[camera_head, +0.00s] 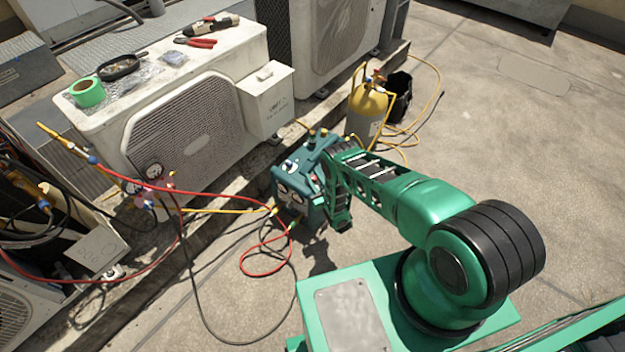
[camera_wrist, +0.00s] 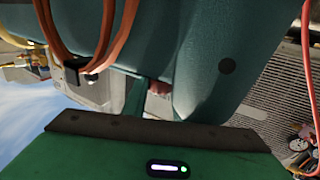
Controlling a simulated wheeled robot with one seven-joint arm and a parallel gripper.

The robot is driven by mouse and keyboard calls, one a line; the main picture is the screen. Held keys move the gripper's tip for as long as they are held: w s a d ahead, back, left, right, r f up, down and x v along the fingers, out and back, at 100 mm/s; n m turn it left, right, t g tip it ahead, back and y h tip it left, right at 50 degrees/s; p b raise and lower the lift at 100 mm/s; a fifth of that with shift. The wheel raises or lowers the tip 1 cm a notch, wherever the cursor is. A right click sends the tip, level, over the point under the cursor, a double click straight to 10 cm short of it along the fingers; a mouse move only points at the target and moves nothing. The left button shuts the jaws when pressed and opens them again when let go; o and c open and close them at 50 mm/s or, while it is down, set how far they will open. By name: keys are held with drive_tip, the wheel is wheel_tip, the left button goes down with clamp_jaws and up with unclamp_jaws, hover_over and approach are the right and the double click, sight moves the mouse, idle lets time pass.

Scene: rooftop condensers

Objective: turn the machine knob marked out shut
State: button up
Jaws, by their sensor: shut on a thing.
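The teal machine (camera_head: 290,182) stands on the roof floor beside the condenser ledge, with gauges on its front and hoses joined to it. My gripper (camera_wrist: 151,90) is up against the machine, and the teal body (camera_wrist: 220,60) fills much of the wrist view. A small reddish-brown knob (camera_wrist: 160,88) shows beside a green finger there, and my gripper is shut on it. Its marking cannot be read, and its turn angle cannot be told. In the head view my arm hides part of the machine and the knob.
A yellow cylinder (camera_head: 367,105) stands behind the machine. Red and black hoses (camera_head: 250,268) loop over the floor at the front left. The floor at the right is clear.

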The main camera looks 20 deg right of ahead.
drive_tip(key=shift+s+m+h, duration=0.1)
drive_tip(key=shift+m+h, duration=0.95)
drive_tip(key=shift+h, duration=0.6)
drive_tip(key=shift+m+h, duration=1.05)
drive_tip(key=shift+h, duration=0.6)
drive_tip(key=shift+m+h, duration=0.3)
drive_tip(key=shift+h, duration=0.1)
drive_tip(key=o, duration=1)
drive_tip(key=shift+o, duration=0.2)
drive_tip(key=shift+d, duration=0.1)
